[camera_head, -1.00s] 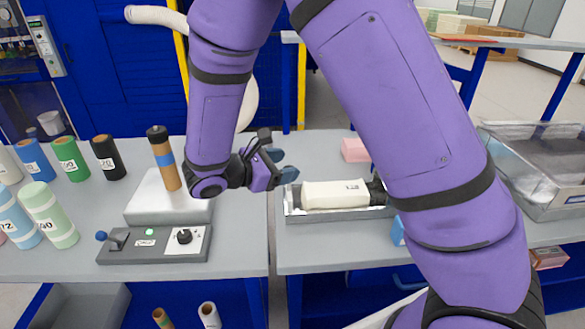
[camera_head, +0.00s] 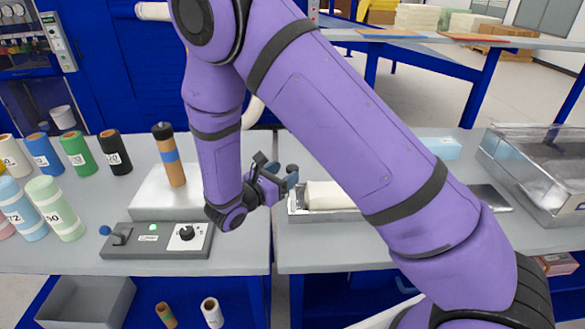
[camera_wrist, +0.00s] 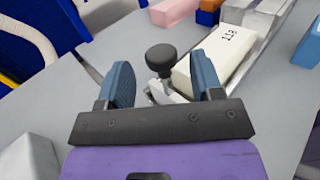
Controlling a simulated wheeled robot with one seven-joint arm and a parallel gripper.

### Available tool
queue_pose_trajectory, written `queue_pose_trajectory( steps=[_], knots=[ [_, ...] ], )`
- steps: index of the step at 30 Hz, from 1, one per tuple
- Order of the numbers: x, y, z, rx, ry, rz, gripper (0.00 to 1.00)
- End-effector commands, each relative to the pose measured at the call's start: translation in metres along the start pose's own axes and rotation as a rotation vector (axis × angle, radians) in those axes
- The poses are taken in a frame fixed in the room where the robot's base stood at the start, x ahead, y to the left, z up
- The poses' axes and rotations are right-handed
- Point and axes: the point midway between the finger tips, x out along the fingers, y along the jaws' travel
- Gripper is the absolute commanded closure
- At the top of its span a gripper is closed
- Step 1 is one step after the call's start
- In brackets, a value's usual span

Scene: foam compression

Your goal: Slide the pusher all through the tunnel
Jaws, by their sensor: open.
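The pusher (camera_wrist: 161,60) shows in the wrist view as a black round knob above a metal plate. It stands at the near end of a white foam block (camera_wrist: 218,58) marked with a number. The foam also shows in the head view (camera_head: 328,196), lying in a metal channel (camera_head: 322,217). The tunnel (camera_wrist: 268,18) appears as a grey, shiny piece beyond the foam; my arm hides it in the head view. My gripper (camera_wrist: 162,64) is open, its blue fingers either side of the knob in the picture, without clear contact. It also shows at the channel's left end (camera_head: 280,172).
Left of the channel stand a control box (camera_head: 157,241) and a white block bearing a brown-and-blue roll (camera_head: 173,160). Several foam rolls stand farther left. A pink block (camera_wrist: 172,11) and a blue block (camera_wrist: 309,45) lie near the channel. A metal bin (camera_head: 545,170) is at right.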

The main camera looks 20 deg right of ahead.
Motion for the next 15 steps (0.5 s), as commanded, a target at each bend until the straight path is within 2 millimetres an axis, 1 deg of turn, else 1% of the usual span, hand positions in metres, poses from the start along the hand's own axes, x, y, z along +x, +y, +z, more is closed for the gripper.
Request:
queue_pose_trajectory(
  steps=[1,3,6,10,15],
  knots=[
    [0.009,-0.001,0.0,0.0,-0.001,-0.003,0.4],
    [0.018,-0.001,0.0,-0.001,-0.001,-0.003,0.4],
    [0.029,0.0,0.0,-0.001,0.0,-0.001,0.4],
    [0.036,-0.001,0.0,-0.001,0.0,-0.002,0.4],
    [0.038,0.0,0.0,-0.001,0.0,0.0,0.4]
  ],
)
